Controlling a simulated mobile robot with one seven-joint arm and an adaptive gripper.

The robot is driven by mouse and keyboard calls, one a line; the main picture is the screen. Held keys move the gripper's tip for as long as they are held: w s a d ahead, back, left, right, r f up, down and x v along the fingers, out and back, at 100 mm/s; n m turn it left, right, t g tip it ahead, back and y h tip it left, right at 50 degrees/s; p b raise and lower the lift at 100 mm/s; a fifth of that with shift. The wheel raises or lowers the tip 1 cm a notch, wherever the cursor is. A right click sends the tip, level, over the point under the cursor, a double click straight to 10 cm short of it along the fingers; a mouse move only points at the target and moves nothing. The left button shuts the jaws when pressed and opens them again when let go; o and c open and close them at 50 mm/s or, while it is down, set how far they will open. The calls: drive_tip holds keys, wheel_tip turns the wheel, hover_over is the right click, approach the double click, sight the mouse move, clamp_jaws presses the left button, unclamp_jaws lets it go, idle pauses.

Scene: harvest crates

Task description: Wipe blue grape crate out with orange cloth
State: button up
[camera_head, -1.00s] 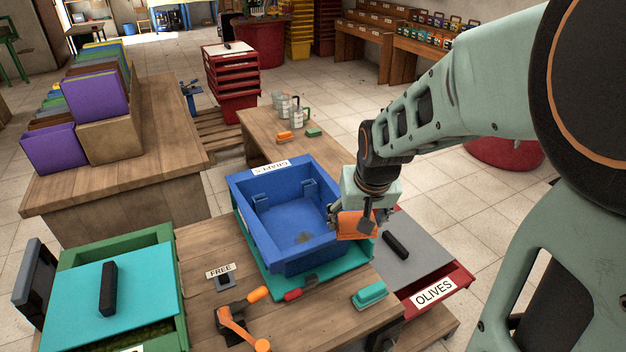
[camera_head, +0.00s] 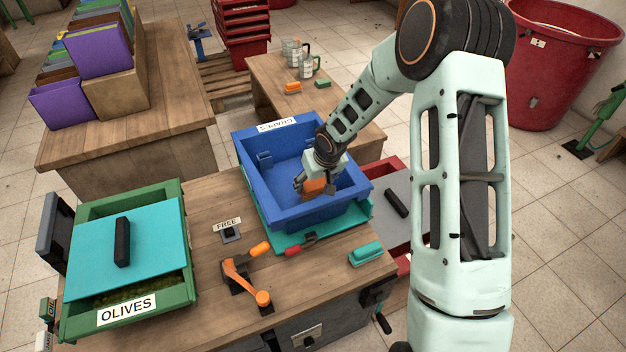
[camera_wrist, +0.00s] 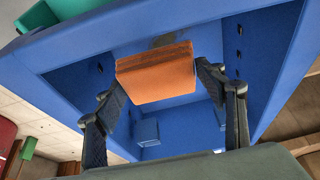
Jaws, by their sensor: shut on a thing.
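The blue grape crate (camera_head: 262,189), labelled GRAPES on its far rim, is open and stands on a teal board on the wooden bench. My gripper (camera_head: 315,184) reaches down inside it, towards its right side. It is shut on the orange cloth (camera_head: 313,190), which looks like a thick folded pad. In the wrist view the cloth (camera_wrist: 157,73) sits between the two dark fingers. A dark smudge (camera_wrist: 164,40) on the blue surface shows just past the cloth's edge. I cannot tell whether the cloth touches the crate floor.
A green crate (camera_head: 176,201) labelled OLIVES, with a teal lid, stands at left. A FREE sign (camera_head: 227,224), an orange-handled lever (camera_head: 238,270) and a teal brush-like block (camera_head: 366,254) are on the bench. A grey-lidded red crate (camera_head: 384,170) is at right, behind my arm.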

drive_tip(key=shift+a+f, duration=0.3)
drive_tip(key=shift+f, duration=0.25)
drive_tip(key=shift+f+b, duration=2.35)
drive_tip(key=shift+f, duration=0.55)
drive_tip(key=shift+f+b, duration=0.65)
drive_tip(key=shift+f, duration=0.05)
